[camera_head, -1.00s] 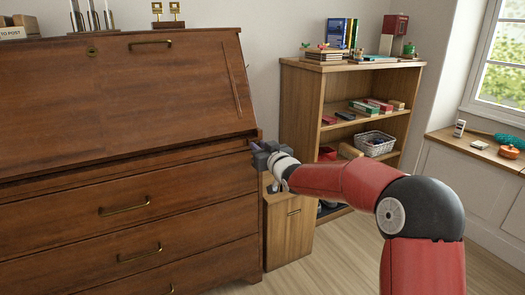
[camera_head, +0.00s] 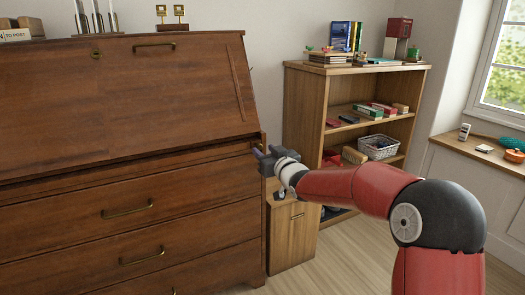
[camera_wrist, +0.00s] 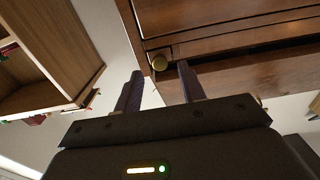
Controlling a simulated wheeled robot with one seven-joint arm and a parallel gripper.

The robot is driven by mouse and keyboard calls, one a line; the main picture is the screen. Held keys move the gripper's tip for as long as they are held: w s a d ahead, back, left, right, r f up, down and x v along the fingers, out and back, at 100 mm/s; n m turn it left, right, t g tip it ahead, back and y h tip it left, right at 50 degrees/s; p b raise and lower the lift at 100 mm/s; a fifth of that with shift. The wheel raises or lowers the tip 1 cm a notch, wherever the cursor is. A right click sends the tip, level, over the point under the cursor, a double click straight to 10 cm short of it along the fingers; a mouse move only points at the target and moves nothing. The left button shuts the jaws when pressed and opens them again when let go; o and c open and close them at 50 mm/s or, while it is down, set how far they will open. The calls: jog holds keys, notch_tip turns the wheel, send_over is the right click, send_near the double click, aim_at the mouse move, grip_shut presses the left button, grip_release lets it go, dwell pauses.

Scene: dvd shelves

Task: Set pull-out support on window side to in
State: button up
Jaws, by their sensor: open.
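The brown wooden desk (camera_head: 120,100) has a closed sloping front above several drawers. The window-side pull-out support is at its right front edge, below the sloping front; in the head view my gripper (camera_head: 260,153) largely hides it. In the wrist view a round brass knob (camera_wrist: 160,62) shows on the dark wood, and I take it to be the support's knob. My gripper (camera_wrist: 159,70) is open and empty, its two dark fingers either side of the knob in the picture. I cannot tell whether they touch it, or how far out the support is.
A small wooden cabinet (camera_head: 290,235) stands just right of the desk, below my gripper. A window ledge (camera_head: 470,152) is at the right. The floor (camera_head: 350,262) in front is clear.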

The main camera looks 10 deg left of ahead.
jog(key=v, duration=0.5)
jog(key=s+d+m+g+h+p, duration=0.1)
jog(key=s+d+m+g+h, duration=0.3)
jog(key=s+d+h, duration=0.95)
jog(key=s+d+f+m+g+y, duration=0.1)
jog(key=s+d, duration=0.3)
jog(key=s, duration=0.9)
jog(key=s+d+f+m+g+y, duration=0.1)
jog(key=s+d+f+g, duration=0.3)
jog(key=s, duration=1)
jog(key=shift+s+d+f+m+y+p, duration=0.15)
jog(key=shift+s+f+m+y+p, duration=0.2)
jog(key=shift+y, duration=0.4)
jog(key=shift+w+r, duration=0.15)
